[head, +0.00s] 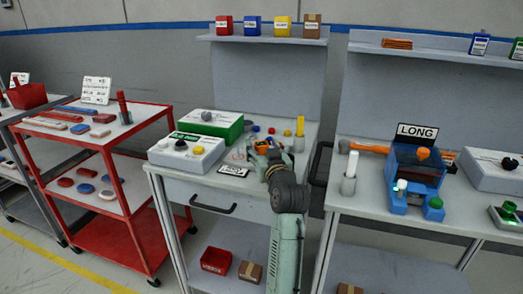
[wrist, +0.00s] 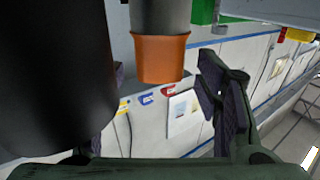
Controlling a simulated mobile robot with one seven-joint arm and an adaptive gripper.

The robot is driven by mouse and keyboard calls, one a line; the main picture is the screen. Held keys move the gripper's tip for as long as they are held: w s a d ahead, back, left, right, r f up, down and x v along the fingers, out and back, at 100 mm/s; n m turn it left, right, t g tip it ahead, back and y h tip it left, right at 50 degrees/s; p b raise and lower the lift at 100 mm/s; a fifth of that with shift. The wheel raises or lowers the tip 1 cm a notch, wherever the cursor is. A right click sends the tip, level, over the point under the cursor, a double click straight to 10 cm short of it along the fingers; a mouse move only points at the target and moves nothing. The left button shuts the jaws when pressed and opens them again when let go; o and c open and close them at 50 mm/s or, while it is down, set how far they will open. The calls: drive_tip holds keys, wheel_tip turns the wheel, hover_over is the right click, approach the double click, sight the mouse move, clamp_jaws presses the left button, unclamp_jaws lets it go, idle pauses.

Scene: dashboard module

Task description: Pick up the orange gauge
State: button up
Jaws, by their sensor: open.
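The orange gauge (head: 261,148) shows in the head view on the middle workbench, partly hidden by my gripper (head: 268,157). In the wrist view an orange band with a grey part above it, likely the gauge (wrist: 160,58), is at upper centre. My gripper (wrist: 165,85) is open, with its right finger to the right of the orange part. The left finger is largely hidden behind a large dark cylinder. I see no clear contact between the fingers and the orange part.
A grey box with knobs (head: 187,154) and a green-sided box (head: 216,125) stand left on the bench. A yellow cylinder (head: 300,127) stands to the right, with small coloured knobs behind. A LONG sign (head: 417,131) tops a blue fixture on the right bench.

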drive_tip(key=shift+c, duration=0.3)
drive_tip(key=c, duration=1.2)
clamp_jaws()
drive_tip(key=shift+r, duration=0.15)
